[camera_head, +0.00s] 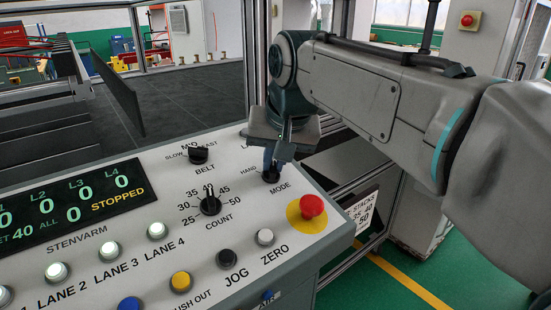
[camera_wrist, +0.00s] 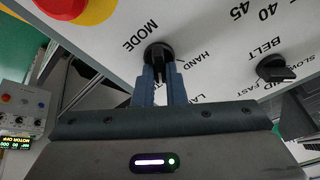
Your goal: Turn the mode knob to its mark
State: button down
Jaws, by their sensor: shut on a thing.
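The black mode knob (camera_head: 271,175) sits at the right end of the sloped control panel (camera_head: 290,215), with "MODE" printed below it and "HAND" to its left. In the wrist view the knob (camera_wrist: 160,54) shows just past my fingertips. My gripper (camera_head: 270,165) reaches down onto the knob from above. In the wrist view my gripper's blue-grey fingers (camera_wrist: 161,70) are shut on the knob's grip. The fingers and wrist hide part of the knob and some of the print around it, so its pointer and exact mark cannot be made out.
The belt knob (camera_head: 198,154) and count knob (camera_head: 210,205) stand to the left. A red mushroom button (camera_head: 312,205) on a yellow disc is close by at the front right. Push buttons, including a white one (camera_head: 265,237), line the front. A display (camera_head: 75,205) is at left.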

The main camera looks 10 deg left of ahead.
jog(key=c, duration=1.5)
grip_release()
jog(key=shift+r, duration=0.1)
jog(key=v, duration=1.3)
jog(key=shift+s+d+r, duration=0.15)
jog(key=shift+s+r, duration=0.1)
